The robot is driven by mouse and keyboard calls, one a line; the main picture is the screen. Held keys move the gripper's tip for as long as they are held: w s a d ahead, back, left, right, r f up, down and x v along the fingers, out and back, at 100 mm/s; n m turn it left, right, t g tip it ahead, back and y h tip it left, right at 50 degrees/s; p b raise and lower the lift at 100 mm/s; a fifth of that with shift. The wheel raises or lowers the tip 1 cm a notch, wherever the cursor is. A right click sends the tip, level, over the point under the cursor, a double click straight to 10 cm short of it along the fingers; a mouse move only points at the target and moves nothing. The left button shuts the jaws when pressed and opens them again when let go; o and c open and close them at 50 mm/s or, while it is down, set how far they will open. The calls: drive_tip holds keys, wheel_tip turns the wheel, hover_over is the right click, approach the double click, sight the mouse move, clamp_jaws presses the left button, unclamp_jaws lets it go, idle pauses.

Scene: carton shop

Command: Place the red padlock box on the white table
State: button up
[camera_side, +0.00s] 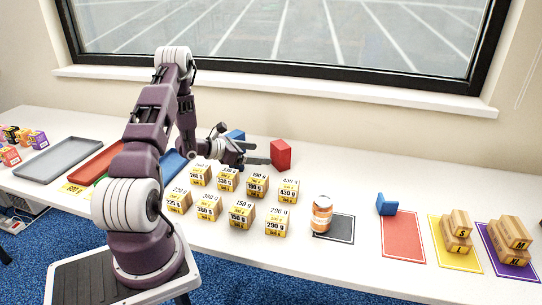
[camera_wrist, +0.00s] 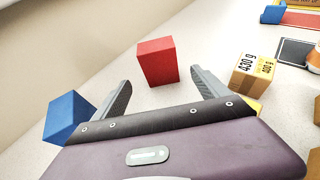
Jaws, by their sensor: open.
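The red padlock box (camera_side: 281,154) stands upright on the white table (camera_side: 330,180), near its back edge by the wall. It also shows in the wrist view (camera_wrist: 157,62), ahead of and between my two fingers. My gripper (camera_side: 264,155) is open and low over the table, pointing at the box. In the wrist view the fingers (camera_wrist: 160,82) are spread with nothing between their tips, and the box appears just beyond them. I cannot tell whether a finger touches it.
A blue box (camera_wrist: 67,117) stands close left of my gripper. Red (camera_side: 403,240), yellow and purple mats lie right. Table right of the red box is clear.

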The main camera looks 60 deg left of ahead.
drive_tip(key=v, duration=0.2)
drive_tip(key=shift+s+r, duration=0.2)
drive_tip(key=shift+s, duration=0.1)
drive_tip(key=w+d+r+m+h, duration=0.5)
drive_tip(key=d+r+m, duration=0.2)
drive_tip(key=d+r, duration=0.4)
drive_tip(key=s+d+r+m+g+h, duration=0.2)
drive_tip(key=d+r+m+g, duration=0.3)
drive_tip(key=d, duration=0.6)
drive_tip(key=s+d+r+m+g+h, duration=0.2)
drive_tip(key=d+r+m, duration=0.2)
drive_tip(key=d+m, duration=0.45)
drive_tip(key=s+d+r+m+g+y, duration=0.1)
drive_tip(key=s+d+m+g, duration=0.2)
drive_tip(key=s+d, duration=0.4)
drive_tip(key=s+r+m+t+y, duration=0.1)
drive_tip(key=s+m+t+y, duration=0.1)
drive_tip(key=s+m+y, duration=0.6)
drive_tip(key=s+m, duration=0.4)
drive_tip(key=s, duration=0.2)
drive_tip(key=shift+s+a+r, duration=0.2)
drive_tip(key=shift+s, duration=0.05)
